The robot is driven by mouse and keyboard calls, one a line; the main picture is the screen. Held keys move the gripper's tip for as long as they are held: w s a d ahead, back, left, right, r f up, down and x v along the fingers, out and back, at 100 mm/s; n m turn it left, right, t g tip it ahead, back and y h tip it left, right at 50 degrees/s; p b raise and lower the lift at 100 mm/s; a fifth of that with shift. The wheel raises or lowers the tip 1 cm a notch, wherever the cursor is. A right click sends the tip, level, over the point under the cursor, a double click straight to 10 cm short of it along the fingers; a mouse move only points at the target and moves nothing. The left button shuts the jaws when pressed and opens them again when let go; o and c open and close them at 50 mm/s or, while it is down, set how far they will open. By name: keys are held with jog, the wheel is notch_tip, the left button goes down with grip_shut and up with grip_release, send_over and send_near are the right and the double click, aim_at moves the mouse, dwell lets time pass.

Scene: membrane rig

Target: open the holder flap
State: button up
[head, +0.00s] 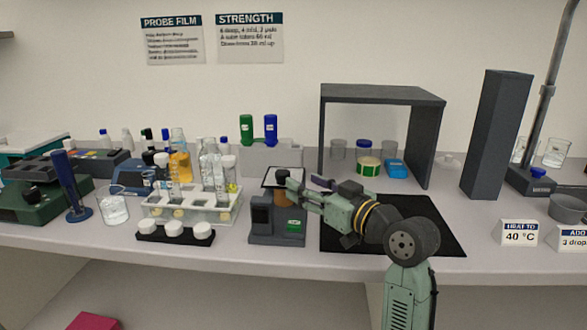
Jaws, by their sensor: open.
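The grey holder (262,226) stands near the front of the bench, left of the black mat, with a small green panel on its front. A pale, dark-edged plate (270,176) rises behind its top; I cannot tell whether this is the flap. A brown part with a dark knob shows at the holder's upper right. My gripper (287,184) is open and reaches in from the right to this part. Its fingers overlap the part in the head view, so contact cannot be told. The gripper and arm hide some of the holder's right side.
A rack of glassware (190,206) and a black strip with white caps (175,235) stand close on the left. A dark shelf frame (385,94) stands behind my arm. The black mat (440,235) lies under the arm. A tall grey block (497,135) is at right.

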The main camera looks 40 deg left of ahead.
aim_at(283, 172)
jog(key=p+x, duration=0.2)
jog(key=x, duration=0.7)
jog(key=shift+w+p, duration=0.2)
jog(key=shift+p, duration=0.1)
grip_shut()
dwell(0.4)
